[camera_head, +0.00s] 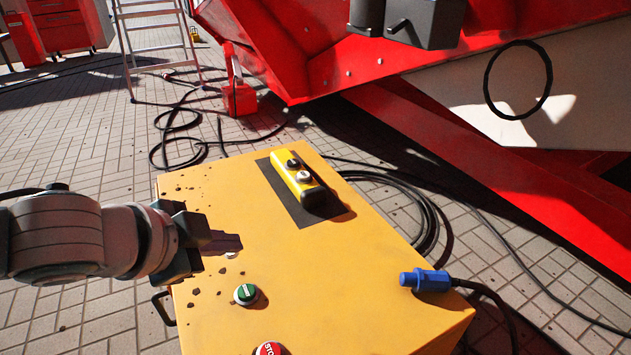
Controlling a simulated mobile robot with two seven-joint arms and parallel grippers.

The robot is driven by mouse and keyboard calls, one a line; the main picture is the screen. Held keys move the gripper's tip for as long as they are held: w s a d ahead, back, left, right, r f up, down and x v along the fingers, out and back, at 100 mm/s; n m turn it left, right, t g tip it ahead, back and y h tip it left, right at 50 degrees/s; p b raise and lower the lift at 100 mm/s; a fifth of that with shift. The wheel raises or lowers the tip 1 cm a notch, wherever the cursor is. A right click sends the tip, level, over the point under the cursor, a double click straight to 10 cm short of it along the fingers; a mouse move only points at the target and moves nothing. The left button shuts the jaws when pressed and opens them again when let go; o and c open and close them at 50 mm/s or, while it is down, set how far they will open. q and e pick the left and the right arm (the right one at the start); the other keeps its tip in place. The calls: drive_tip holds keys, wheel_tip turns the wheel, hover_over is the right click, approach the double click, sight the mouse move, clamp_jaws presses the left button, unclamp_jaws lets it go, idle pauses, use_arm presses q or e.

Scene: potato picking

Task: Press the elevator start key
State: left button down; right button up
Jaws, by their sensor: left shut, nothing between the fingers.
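A green round button (245,294) with a white mark sits on top of the yellow cabinet (350,290). A red STOP button (268,349) is below it, cut by the picture's bottom edge. My left gripper (226,243) comes in from the left over the cabinet top, shut and empty. Its fingertips are above the green button in the picture and apart from it. A small pale spot shows just under the fingertips; I cannot tell what it is. My right gripper is not in view.
A yellow control box (301,180) with a black and a white button lies on a black mat (286,201). A blue plug (425,280) with a cable lies at the cabinet's right. A red machine (300,60) stands behind. Cables and a ladder (155,40) are on the paved floor.

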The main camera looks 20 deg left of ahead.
use_arm(q)
drive_tip(key=b, duration=0.7)
hover_over(240, 295)
wheel_tip(240, 295, down, 7)
drive_tip(key=shift+r, duration=0.1)
drive_tip(key=shift+f, duration=0.6)
drive_tip(key=shift+f, duration=0.1)
idle(0.9)
drive_tip(key=shift+f, duration=0.3)
drive_tip(key=shift+f+b, duration=0.35)
drive_tip(key=shift+f, duration=0.1)
idle(0.5)
drive_tip(key=shift+r, duration=0.15)
drive_tip(key=shift+s+r+p, duration=0.1)
drive_tip(key=shift+r+p, duration=0.6)
drive_tip(key=shift+p, duration=0.35)
drive_tip(key=shift+r, duration=0.1)
